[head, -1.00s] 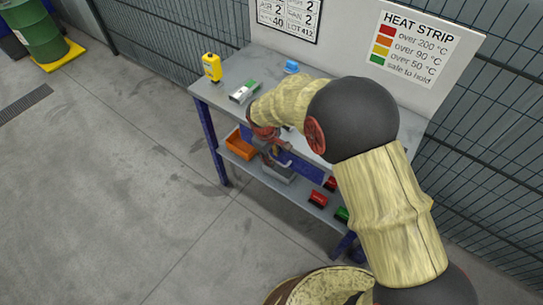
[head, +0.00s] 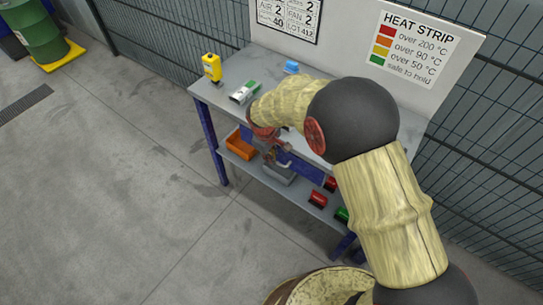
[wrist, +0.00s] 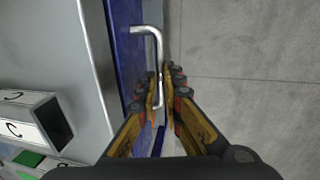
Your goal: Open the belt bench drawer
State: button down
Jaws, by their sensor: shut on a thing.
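The belt bench drawer has a blue front (wrist: 125,50) with a bent silver bar handle (wrist: 148,30), both clear in the wrist view. In the head view the blue front (head: 302,168) shows below the bench top, partly hidden by my arm. My gripper (wrist: 163,78) has one finger on each side of the handle's bar and is shut on it. In the head view my gripper (head: 277,144) is at the bench's front edge. The drawer front sits close to the bench edge; I see no clear gap into the drawer.
On the bench top (head: 230,78) stand a yellow bottle (head: 212,67), a white and green box (head: 245,92) and a blue item (head: 291,67). The lower shelf holds an orange bin (head: 240,146) and red pieces (head: 318,199). The floor in front is clear.

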jog(key=shift+s+a, duration=0.1)
jog(key=s+a+p, duration=0.2)
jog(key=s+a, duration=1)
jog(key=s, duration=0.4)
jog(key=shift+s+a+p, duration=0.2)
jog(key=shift+a+p, duration=0.1)
jog(key=shift+a, duration=0.1)
jog(key=c, duration=2)
grip_release()
jog(key=shift+c, duration=0.2)
jog(key=shift+o, duration=0.6)
notch_tip(320, 180, up, 12)
jog(key=s+a, duration=0.1)
jog(key=shift+s+a, duration=0.15)
jog(key=shift+s, duration=0.2)
jog(key=shift+f, duration=0.15)
